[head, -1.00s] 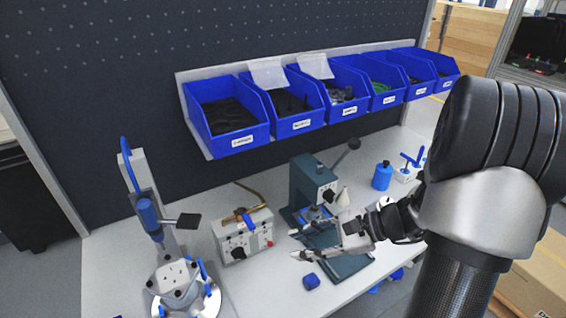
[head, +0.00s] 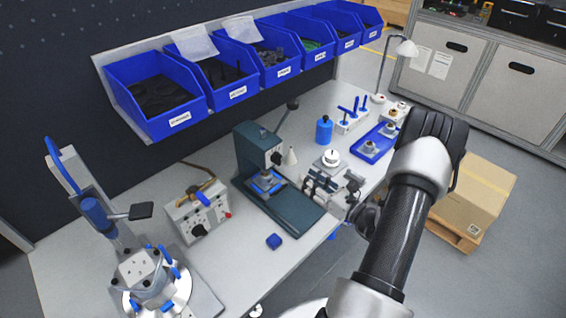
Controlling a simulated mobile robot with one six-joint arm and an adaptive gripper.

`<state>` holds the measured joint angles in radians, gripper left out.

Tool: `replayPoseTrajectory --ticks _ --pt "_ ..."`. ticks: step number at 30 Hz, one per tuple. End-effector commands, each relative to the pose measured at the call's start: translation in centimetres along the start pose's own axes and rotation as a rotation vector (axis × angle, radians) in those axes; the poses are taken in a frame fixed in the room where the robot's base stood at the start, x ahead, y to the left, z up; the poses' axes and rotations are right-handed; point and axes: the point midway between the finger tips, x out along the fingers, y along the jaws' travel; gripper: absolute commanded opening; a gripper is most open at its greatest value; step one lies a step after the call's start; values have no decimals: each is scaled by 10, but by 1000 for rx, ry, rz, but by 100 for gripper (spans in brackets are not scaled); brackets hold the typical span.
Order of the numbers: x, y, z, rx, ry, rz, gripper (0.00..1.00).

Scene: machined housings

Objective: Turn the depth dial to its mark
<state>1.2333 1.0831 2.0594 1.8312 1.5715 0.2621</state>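A green bench press (head: 248,150) stands mid-table with a lever at its top. A small black dial (head: 276,158) is on the front of its head; its mark is too small to make out. A machined part with blue (head: 265,182) sits under the head. My gripper (head: 308,182) is to the right of the press, above its base's right side, apart from the dial. Its fingers look spread and empty, though small in view.
A blue-handled fixture (head: 150,275) is at lower left. Blue bins (head: 155,90) hang above.

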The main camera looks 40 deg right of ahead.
Motion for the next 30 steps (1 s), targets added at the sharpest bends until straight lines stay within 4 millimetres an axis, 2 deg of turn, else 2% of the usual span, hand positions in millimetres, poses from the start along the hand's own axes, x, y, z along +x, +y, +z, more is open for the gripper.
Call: replayPoseTrajectory --ticks 1,6,15,21,30 --pt "13 2 -1 -3 2 7 31" --pt "51 2 -1 -4 1 7 31" --pt "103 1 -1 -3 1 4 31" --pt "116 1 0 -1 1 2 31" --pt "117 0 0 -1 1 1 30"
